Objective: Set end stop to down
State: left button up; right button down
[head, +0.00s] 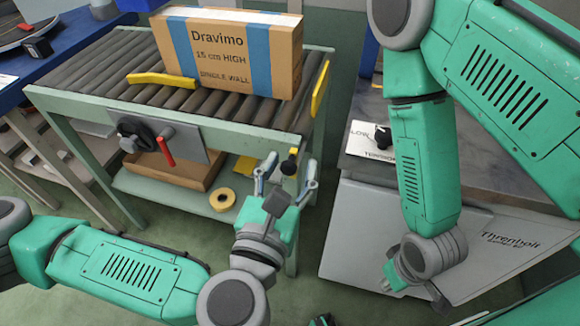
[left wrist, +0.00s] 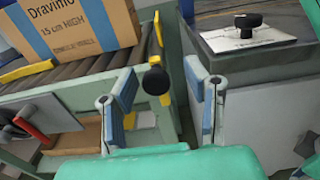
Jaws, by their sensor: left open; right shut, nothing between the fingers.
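The end stop is a yellow plate (head: 320,88) at the right end of the roller conveyor (head: 100,82). It stands up above the rollers and also shows in the left wrist view (left wrist: 158,28). Below it, on the frame's end, is a black knob (head: 289,166) on a yellow lever. In the left wrist view the knob (left wrist: 156,80) appears between the fingers, nearer the left one; contact cannot be told. My left gripper (head: 286,178) is open, pointing up at the knob. My right gripper (head: 394,277) is low before the grey cabinet, shut, its fingertips hard to make out.
A cardboard box (head: 240,55) with blue bands stands on the rollers beside a yellow guide (head: 160,79). A red lever (head: 166,150) and black crank (head: 138,134) are on the front panel. A tape roll (head: 222,199) lies on the lower shelf. The grey cabinet (head: 370,230) stands right.

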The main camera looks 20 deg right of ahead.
pick_arm(q)
jog(key=shift+a, duration=0.35)
grip_shut()
jog(key=s+d+f+m+p, duration=0.3)
jog(key=m+p, duration=0.7)
jog(key=m, duration=0.7)
jog(key=shift+d+f, duration=0.8)
jog(key=shift+f, duration=0.2)
